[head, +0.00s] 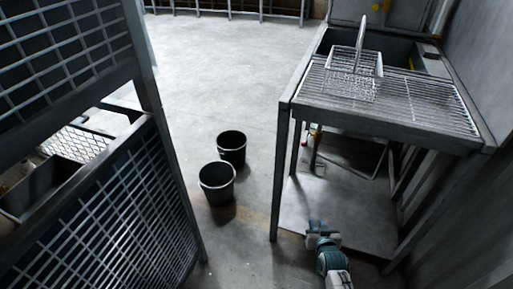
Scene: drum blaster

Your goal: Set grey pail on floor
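Two dark grey pails stand upright on the concrete floor left of centre in the head view. The nearer pail (217,185) has a light rim and an open top. The farther pail (232,150) stands just behind it and to the right. I cannot tell which of them the task calls the grey pail. My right gripper (318,227) is low at the bottom, by the front of the metal table and to the right of both pails, well apart from them. Its fingers are too small and dark to read. My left gripper is not in view.
A metal table (385,122) with a grated top stands at right, with a wire basket (352,78) on it. A mesh-sided metal frame (120,200) fills the left. The floor (235,60) behind the pails is open.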

